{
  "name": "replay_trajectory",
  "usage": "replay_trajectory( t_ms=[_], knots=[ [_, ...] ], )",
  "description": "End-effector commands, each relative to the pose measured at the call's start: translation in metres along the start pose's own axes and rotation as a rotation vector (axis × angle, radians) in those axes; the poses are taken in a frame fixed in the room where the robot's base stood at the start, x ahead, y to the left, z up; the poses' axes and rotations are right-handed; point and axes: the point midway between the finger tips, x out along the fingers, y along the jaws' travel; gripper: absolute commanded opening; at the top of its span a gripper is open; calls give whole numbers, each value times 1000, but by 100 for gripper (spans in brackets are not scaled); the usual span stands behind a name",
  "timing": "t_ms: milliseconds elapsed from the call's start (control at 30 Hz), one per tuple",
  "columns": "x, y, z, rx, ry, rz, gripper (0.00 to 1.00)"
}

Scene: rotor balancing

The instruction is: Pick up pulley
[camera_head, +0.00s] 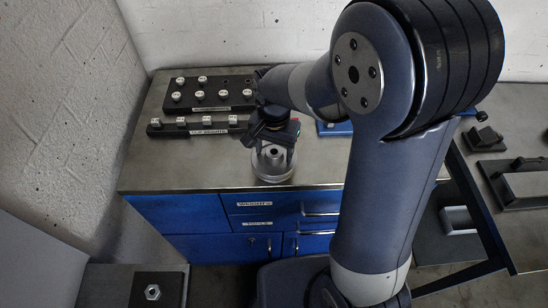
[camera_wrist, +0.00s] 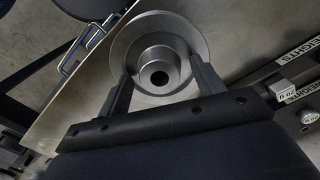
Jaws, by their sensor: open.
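The pulley (camera_head: 273,166) is a silver-grey round part with a raised hub. It stands on the metal top of the blue cabinet, near the front edge. In the wrist view the pulley (camera_wrist: 160,40) shows its wide rim, its hub and a dark centre bore. My gripper (camera_head: 273,147) is above the pulley and points down. In the wrist view my gripper (camera_wrist: 161,82) is open, with one finger on each side of the hub. I cannot tell whether the fingers touch the hub.
A black weights rack (camera_head: 212,94) with several light knobs and a clip weights strip (camera_head: 190,125) stand behind and left of the pulley. A blue item (camera_head: 335,128) lies behind my arm. A bench with black fixtures (camera_head: 515,180) is at right. A plate with a nut (camera_head: 153,291) is front left.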

Motion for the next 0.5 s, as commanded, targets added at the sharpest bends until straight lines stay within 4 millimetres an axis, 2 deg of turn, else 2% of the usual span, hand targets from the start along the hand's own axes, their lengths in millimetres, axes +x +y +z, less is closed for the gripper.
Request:
replay_trajectory(
  t_ms=[67,500],
  knots=[
    [0,0,0,0,0,0,62],
    [0,0,0,0,0,0,26]
  ],
)
